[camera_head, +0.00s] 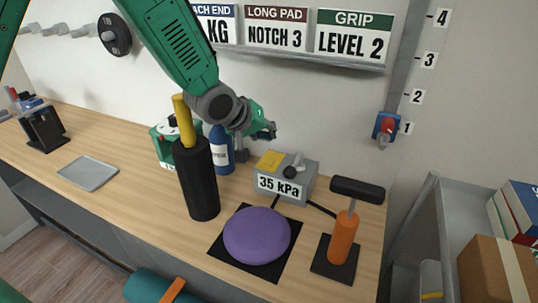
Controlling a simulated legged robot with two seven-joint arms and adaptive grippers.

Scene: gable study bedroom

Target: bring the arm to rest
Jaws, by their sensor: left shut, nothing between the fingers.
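My left arm, green with a grey wrist, comes in from the top left. My left gripper (264,131) is above the back of the wooden table, near the wall. It is shut and holds nothing. It is above and a little left of the grey box marked 35 kPa (286,178), apart from it. My right gripper is not in view.
On the table (124,197) stand a black cylinder (201,180) with a yellow top, a blue bottle (222,152), a purple cushion (257,235) on a black mat, and an orange-handled tool (344,238). A grey tray (88,173) lies left. A shelf (447,230) is right.

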